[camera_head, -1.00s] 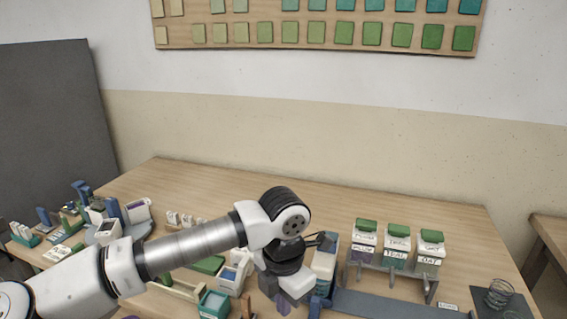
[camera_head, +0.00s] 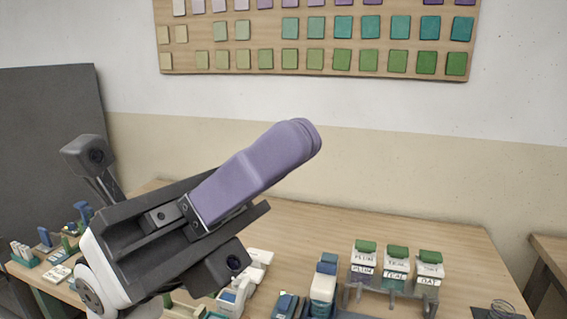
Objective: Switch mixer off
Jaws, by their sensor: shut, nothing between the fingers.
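My gripper (camera_head: 305,140) fills the middle of the view, close to the camera and raised above the table, pointing up and to the right. Its purple fingers lie together, shut and empty. It is apart from everything on the table. A blue-and-white upright device (camera_head: 323,289) stands on the table below it, with a dark blue piece (camera_head: 285,305) beside it. A white device with a teal face (camera_head: 232,298) stands to their left, partly cut off. I cannot tell which of these is the mixer, and no switch can be made out. My gripper and arm hide the table's left middle.
Three green-lidded buckets (camera_head: 397,262) marked PLUM, TEAL and OAT stand on a grey rack at the right. Small blue, white and green items (camera_head: 60,240) crowd the table's left end. A wire coil lies at the right front. The table's back (camera_head: 400,215) is clear.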

